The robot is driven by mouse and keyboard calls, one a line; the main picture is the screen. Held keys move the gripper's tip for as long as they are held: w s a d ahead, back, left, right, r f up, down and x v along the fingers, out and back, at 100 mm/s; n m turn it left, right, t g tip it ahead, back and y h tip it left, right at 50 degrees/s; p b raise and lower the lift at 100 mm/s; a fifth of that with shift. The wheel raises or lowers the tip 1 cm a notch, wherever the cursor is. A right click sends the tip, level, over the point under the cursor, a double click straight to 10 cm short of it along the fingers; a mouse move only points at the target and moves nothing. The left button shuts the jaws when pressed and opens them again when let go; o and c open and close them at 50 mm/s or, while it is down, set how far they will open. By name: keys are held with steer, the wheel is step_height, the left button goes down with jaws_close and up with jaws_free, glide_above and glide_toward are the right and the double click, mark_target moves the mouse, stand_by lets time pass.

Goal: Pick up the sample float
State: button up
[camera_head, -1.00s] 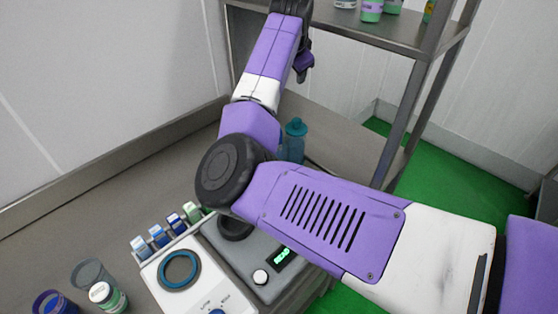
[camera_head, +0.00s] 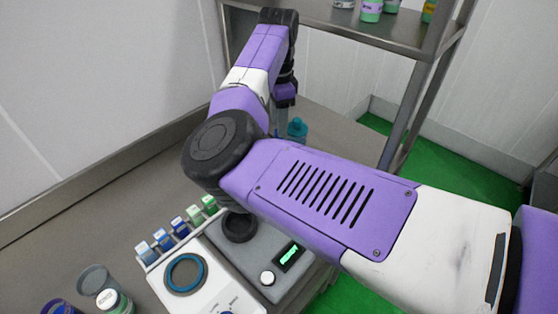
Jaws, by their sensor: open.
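I cannot pick out the sample float for sure; my arm covers part of the bench. A teal bottle-like item (camera_head: 297,128) stands on the far part of the bench, its lower part hidden behind my arm. My gripper (camera_head: 283,113) hangs below my wrist, just behind and left of the teal item in the picture. It is open. Its fingertips are small and partly hidden, and I see nothing held between them.
A grey device with a lit display (camera_head: 289,256) and a white device with a blue ring (camera_head: 186,274) stand in front, beside a rack of small vials (camera_head: 178,228). Cups (camera_head: 95,279) stand at lower left. A metal shelf (camera_head: 385,32) rises at the back right; a wall borders the left.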

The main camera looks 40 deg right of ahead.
steer(key=shift+s+f+p, duration=0.1)
steer(key=shift+f+p, duration=0.2)
steer(key=shift+f, duration=1.45)
jaws_close()
